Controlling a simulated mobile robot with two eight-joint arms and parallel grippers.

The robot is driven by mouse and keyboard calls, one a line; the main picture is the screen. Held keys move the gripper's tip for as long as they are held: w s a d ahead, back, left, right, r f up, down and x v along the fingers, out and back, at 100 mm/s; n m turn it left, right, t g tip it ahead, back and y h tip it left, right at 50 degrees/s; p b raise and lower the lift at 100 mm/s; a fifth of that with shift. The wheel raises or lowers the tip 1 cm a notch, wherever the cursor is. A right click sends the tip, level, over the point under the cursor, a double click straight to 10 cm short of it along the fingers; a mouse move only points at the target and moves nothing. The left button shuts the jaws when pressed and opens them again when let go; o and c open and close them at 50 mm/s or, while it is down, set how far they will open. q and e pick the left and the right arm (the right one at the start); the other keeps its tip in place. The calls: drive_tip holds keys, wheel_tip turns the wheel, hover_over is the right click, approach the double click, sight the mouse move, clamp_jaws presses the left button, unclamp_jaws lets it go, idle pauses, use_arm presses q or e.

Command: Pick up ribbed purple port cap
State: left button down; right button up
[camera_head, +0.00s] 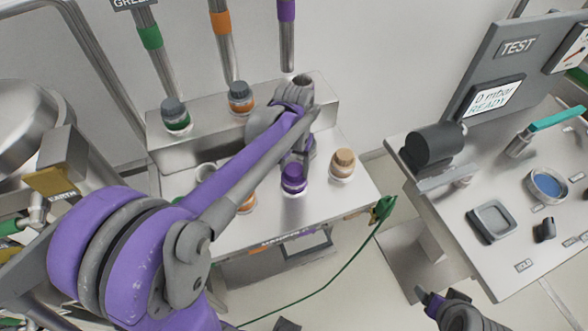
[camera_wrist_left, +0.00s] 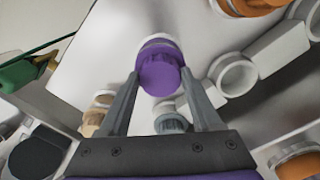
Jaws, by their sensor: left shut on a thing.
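The ribbed purple port cap (camera_head: 294,179) is at the front of the steel manifold bench, between an orange cap and a tan cap. In the left wrist view the purple cap (camera_wrist_left: 160,72) sits between both fingertips. My left gripper (camera_head: 296,166) reaches down from behind and is shut on the cap, one finger on each side. A pale rim (camera_wrist_left: 157,41) shows beyond the cap; I cannot tell whether the cap touches it. My right gripper (camera_head: 432,298) is at the lower right, apart from the bench; its jaws are unclear.
The tan cap (camera_head: 343,162) stands close on the right. A green cable (camera_head: 352,256) hangs from the bench's right corner. A test table (camera_head: 510,262) stands at the right.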

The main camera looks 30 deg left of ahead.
sight(293, 169)
use_arm(q)
wheel_tip(293, 169, up, 10)
use_arm(e)
drive_tip(key=shift+w+r, duration=0.1)
drive_tip(key=shift+r, duration=0.25)
use_arm(q)
drive_tip(key=shift+p, duration=0.3)
